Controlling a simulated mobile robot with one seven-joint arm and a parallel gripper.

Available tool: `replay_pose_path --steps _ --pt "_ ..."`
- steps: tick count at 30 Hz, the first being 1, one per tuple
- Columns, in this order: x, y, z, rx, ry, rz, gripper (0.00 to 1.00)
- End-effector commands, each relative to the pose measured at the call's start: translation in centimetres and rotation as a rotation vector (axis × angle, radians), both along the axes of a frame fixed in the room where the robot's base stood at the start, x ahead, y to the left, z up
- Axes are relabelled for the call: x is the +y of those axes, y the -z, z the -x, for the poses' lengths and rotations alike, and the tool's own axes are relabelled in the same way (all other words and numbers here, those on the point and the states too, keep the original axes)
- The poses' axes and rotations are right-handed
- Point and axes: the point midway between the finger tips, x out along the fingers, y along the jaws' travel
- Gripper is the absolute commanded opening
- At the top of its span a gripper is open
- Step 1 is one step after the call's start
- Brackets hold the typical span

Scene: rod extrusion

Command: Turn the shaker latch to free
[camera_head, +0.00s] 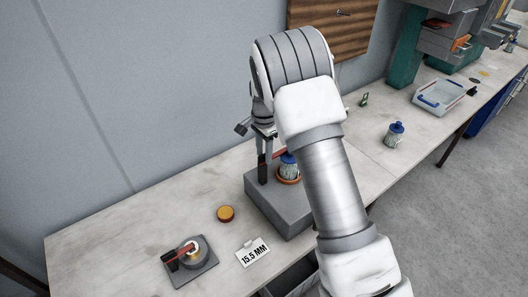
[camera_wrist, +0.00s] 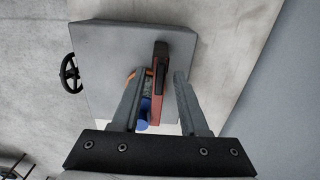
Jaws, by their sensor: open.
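The shaker is a grey box (camera_head: 262,207) on the bench. A blue-capped bottle (camera_head: 288,165) sits on it in an orange ring, partly hidden by my arm. The shaker latch is a red bar (camera_head: 279,154) with a black end, which also shows in the wrist view (camera_wrist: 157,104). My gripper (camera_wrist: 157,75) is open over the shaker, with one finger on each side of the latch bar. In the head view my gripper (camera_head: 264,165) is at the box's left side.
A black handwheel (camera_wrist: 70,80) is on the box's side. A plate fixture (camera_head: 193,270) with a red handle, a yellow disc (camera_head: 226,213) and a "15.5 MM" sign (camera_head: 253,253) lie front left.

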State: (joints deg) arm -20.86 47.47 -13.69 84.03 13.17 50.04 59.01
Motion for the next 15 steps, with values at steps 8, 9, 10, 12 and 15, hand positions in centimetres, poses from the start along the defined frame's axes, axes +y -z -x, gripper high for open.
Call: replay_pose_path --steps 8,9,10,12,15 --pt "-0.01 -0.02 0.01 0.0 0.0 0.0 0.1" --pt "-0.01 -0.03 0.01 0.0 0.0 0.0 0.02" --pt "-0.01 -0.03 0.01 0.001 0.0 0.001 0.0" --pt "-0.01 -0.04 0.01 0.001 0.0 0.001 0.0" --pt "-0.01 -0.04 0.01 0.001 0.0 0.001 0.0"
